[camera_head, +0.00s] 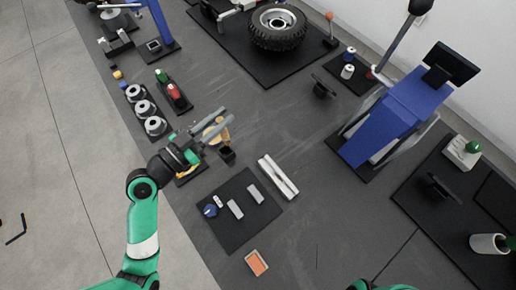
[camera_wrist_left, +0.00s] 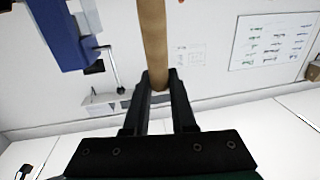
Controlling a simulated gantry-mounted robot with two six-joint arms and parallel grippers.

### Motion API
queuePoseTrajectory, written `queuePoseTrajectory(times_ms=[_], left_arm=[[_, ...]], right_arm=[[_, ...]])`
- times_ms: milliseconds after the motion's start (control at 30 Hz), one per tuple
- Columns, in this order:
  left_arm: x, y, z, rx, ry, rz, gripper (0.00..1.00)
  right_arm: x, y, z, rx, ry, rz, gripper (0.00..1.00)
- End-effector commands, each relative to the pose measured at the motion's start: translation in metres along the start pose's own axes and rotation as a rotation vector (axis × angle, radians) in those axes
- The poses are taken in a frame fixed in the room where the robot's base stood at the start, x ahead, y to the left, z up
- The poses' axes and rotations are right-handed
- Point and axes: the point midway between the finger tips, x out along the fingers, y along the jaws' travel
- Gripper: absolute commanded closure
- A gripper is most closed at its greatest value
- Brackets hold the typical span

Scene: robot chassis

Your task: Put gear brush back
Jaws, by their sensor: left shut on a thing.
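My left gripper (camera_head: 225,119) is shut on the gear brush, whose tan wooden handle (camera_wrist_left: 153,40) stands between the two dark fingers (camera_wrist_left: 159,78) in the left wrist view. In the head view a tan part of the brush (camera_head: 211,133) shows beside the grey fingers. A small dark cup-like holder (camera_head: 227,155) stands just below and right of the gripper; whether the brush touches it I cannot tell. The brush's bristles cannot be made out. My right gripper is out of view; only a green bit of my right arm shows at the bottom edge.
A dark mat (camera_head: 233,239) with grey blocks and a blue round item lies in front. Grey rings (camera_head: 145,109) and red and green items stand to the left. A blue stand (camera_head: 385,125) rises at right.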

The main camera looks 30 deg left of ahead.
Motion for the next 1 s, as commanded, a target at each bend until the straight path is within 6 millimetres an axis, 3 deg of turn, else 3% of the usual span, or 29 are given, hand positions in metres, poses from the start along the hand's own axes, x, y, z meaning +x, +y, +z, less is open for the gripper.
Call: queuePoseTrajectory(times_ms=[67, 267, 500, 633, 833, 1000], left_arm=[[-0.005, -0.002, 0.014, 0.002, -0.002, -0.012, 1.0], [-0.006, -0.003, 0.019, -0.002, -0.007, -0.017, 1.0], [-0.006, -0.003, 0.057, -0.003, -0.007, -0.015, 1.0], [-0.006, -0.003, 0.059, -0.001, -0.007, -0.015, 1.0], [-0.007, -0.002, 0.094, -0.004, -0.008, -0.015, 1.0], [-0.007, -0.003, 0.095, -0.001, -0.005, -0.016, 1.0]], right_arm=[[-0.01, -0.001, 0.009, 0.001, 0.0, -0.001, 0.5], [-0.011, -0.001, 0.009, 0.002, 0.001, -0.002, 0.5], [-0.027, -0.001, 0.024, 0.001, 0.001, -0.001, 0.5], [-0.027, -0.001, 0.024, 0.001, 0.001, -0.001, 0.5], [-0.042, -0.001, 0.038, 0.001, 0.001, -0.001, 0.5], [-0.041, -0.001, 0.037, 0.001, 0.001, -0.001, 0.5]])
